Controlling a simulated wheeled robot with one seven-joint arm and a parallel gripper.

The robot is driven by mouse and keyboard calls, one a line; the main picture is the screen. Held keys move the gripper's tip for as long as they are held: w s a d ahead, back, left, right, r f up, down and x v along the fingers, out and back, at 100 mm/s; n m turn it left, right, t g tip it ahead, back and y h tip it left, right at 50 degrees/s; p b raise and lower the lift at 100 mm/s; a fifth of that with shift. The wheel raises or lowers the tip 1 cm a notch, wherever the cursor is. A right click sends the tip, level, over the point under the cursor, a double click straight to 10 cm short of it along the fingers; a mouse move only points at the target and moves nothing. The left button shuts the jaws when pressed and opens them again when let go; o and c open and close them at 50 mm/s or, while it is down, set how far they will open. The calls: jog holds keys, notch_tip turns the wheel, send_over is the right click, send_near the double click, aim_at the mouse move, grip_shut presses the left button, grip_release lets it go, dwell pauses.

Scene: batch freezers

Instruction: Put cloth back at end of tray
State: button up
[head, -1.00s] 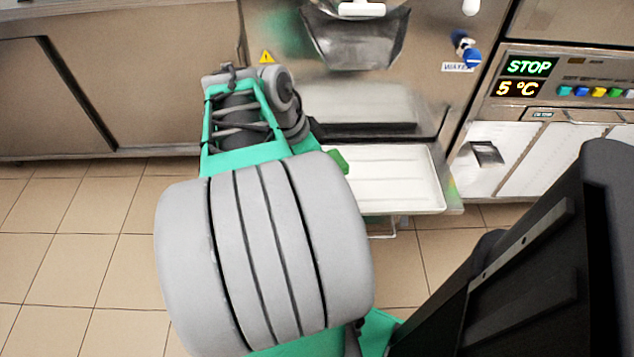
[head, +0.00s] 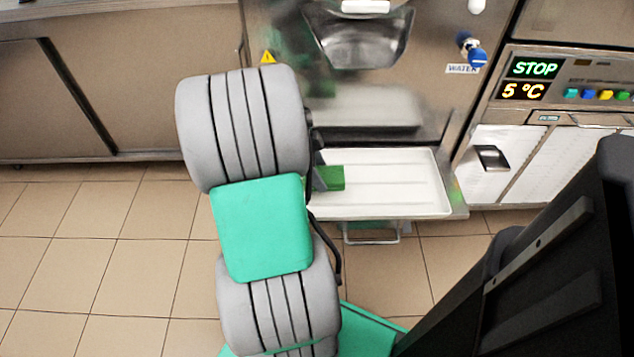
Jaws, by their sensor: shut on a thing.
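The white tray (head: 400,185) sticks out from the front of the batch freezer, below its spout. The green cloth (head: 331,178) is at the tray's left end, seen as a small folded block. I cannot tell whether it rests on the tray floor or is held just above it. My gripper (head: 317,177) is at the cloth's left side, shut on it. My arm hides most of the gripper and the tray's left edge.
The metal chute (head: 358,38) hangs above the tray. A blue water tap (head: 474,56) and a control panel (head: 570,80) are at the right. A wire bracket (head: 371,234) hangs under the tray. The tray's middle and right are bare.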

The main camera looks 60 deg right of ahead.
jog(key=shift+w+d+f+b, duration=0.1)
jog(key=shift+f+b, duration=0.1)
jog(key=shift+f, duration=0.45)
jog(key=shift+w+f+b, duration=0.15)
jog(key=shift+f+b, duration=0.05)
jog(key=shift+f, duration=0.4)
jog(key=shift+w+d+f+b, duration=0.1)
jog(key=shift+f+b, duration=0.1)
jog(key=shift+f, duration=0.45)
jog(key=shift+f, duration=0.25)
jog(key=o, duration=1.2)
jog(key=shift+a+r, duration=0.1)
